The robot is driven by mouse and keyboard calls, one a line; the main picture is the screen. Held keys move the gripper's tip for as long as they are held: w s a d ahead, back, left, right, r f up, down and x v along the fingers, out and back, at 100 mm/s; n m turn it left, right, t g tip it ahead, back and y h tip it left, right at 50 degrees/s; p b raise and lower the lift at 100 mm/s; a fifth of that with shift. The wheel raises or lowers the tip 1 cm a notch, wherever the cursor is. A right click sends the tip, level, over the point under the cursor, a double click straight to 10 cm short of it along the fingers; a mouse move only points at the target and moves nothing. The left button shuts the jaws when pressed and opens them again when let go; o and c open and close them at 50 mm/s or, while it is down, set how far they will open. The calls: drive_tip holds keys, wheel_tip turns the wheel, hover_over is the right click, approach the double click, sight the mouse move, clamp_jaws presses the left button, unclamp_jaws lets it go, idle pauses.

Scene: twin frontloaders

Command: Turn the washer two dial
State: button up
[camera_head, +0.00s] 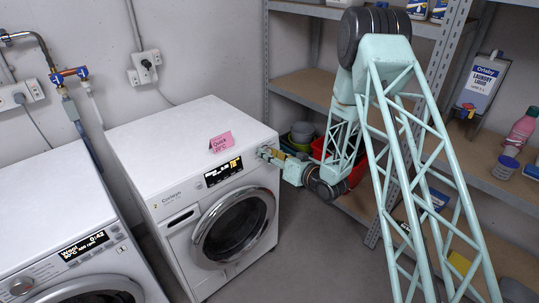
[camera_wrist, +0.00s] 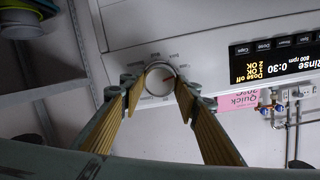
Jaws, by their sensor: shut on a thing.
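Washer two (camera_head: 165,215) is the white front-loader marked 2, with a round glass door and a lit display (camera_head: 224,172). In the wrist view, which is upside down, its display (camera_wrist: 285,60) reads Rinse 0:30, 800 rpm. My gripper (camera_wrist: 159,88) is shut on the dial, one finger at each side. In the head view my gripper (camera_head: 266,153) reaches the panel's upper right corner and hides the dial.
A pink card (camera_head: 221,142) reading Quick stands on washer two's top. Another washer (camera_head: 60,205), showing Wool 0:42, stands at left. Metal shelving (camera_head: 300,85) with bottles, a red bin and bowls is close on the right. Grey floor (camera_head: 290,265) is clear in front.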

drive_tip(key=shift+s+n, duration=0.1)
drive_tip(key=shift+n, duration=4)
drive_tip(key=o, duration=0.9)
drive_tip(key=shift+c, duration=0.2)
drive_tip(key=v, duration=1.2)
drive_tip(key=shift+f, duration=0.3)
drive_tip(key=shift+r, duration=0.1)
